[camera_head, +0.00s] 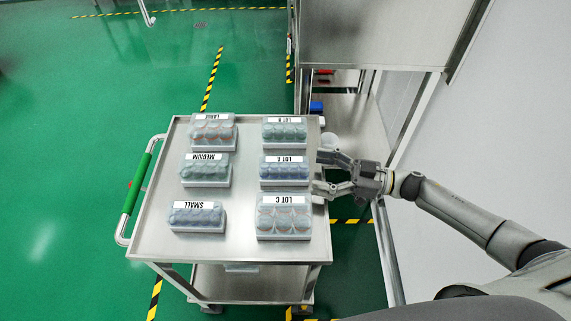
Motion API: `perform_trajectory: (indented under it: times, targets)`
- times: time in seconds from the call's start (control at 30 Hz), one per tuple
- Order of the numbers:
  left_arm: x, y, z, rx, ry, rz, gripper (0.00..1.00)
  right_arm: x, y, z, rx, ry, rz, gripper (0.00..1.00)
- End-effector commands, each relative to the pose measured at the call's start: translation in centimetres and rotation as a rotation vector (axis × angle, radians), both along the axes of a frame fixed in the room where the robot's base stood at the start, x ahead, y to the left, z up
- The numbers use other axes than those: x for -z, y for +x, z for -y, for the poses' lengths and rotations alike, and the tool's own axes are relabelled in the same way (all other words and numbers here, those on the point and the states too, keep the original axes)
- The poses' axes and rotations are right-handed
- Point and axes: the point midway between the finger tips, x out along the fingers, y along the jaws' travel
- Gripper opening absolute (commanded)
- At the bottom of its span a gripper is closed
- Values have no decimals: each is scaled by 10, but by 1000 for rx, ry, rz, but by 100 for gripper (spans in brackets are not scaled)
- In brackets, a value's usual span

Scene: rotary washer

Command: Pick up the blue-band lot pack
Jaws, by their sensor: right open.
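The middle one, the LOT A pack (284,172), has a bluish look and seems to be the blue-band pack; the band itself is too small to tell. My right gripper (319,173) comes in from the right, level with this pack. Its two fingers are spread apart, with the tips close to the pack's right end. I cannot tell whether they touch it. Nothing is held. My left gripper is not in view.
The LOT B pack (284,133) is behind and the LOT C pack (284,222) in front. LARGE (213,138), MEDIUM (206,175) and SMALL (197,219) packs form the left column. The cart top (243,200) is bare between columns. A steel frame (405,130) stands at right.

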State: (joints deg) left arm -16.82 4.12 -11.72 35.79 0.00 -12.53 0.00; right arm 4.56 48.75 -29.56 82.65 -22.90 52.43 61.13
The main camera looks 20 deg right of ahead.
Motion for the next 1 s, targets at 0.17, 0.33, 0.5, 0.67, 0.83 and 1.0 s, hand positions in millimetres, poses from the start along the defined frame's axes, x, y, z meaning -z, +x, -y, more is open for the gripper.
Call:
perform_trajectory:
  times: [0.17, 0.33, 0.5, 0.67, 0.83, 1.0]
  targets:
    - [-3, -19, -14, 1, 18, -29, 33, -1, 9, -16, 1, 0, 1, 76]
    - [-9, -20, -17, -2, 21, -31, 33, -4, 18, -31, 2, 1, 2, 76]
    - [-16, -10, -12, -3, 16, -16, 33, -5, 30, -53, 3, 0, 1, 76]
    - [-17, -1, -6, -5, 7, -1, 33, -3, 35, -63, 2, -3, 1, 76]
    - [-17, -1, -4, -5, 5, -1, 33, -3, 35, -63, 2, -2, 0, 76]
    - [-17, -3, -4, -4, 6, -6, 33, -3, 35, -63, 2, -2, 0, 59]
